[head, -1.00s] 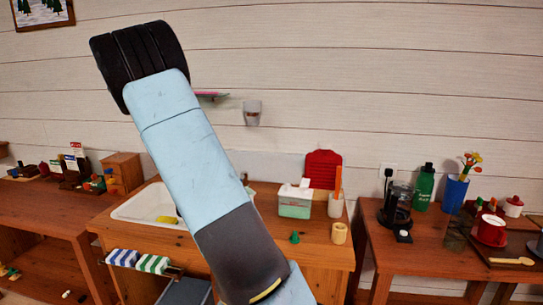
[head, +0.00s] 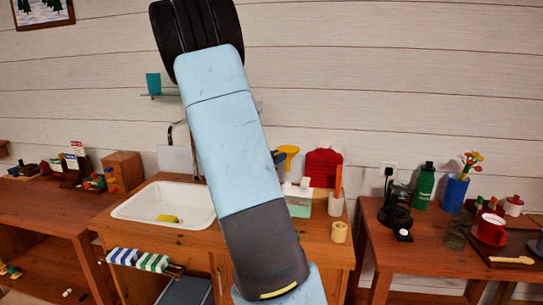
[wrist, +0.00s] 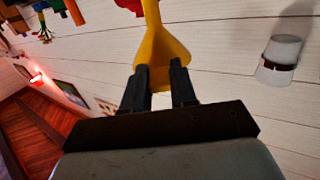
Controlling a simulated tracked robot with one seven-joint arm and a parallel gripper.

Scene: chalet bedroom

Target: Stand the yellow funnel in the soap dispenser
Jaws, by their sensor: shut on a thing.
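My gripper (wrist: 159,68) is shut on the yellow funnel (wrist: 160,42) in the wrist view, with a dark finger on each side of its wide part. That view looks upside down, and the narrow spout points to its top edge. In the head view the funnel (head: 288,151) shows just right of my arm, wide end up, in front of the wall and above the counter. My arm hides most of the gripper there. I cannot make out the soap dispenser in either view; my arm covers part of the counter.
A coffee maker (head: 396,208) stands on the right table.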

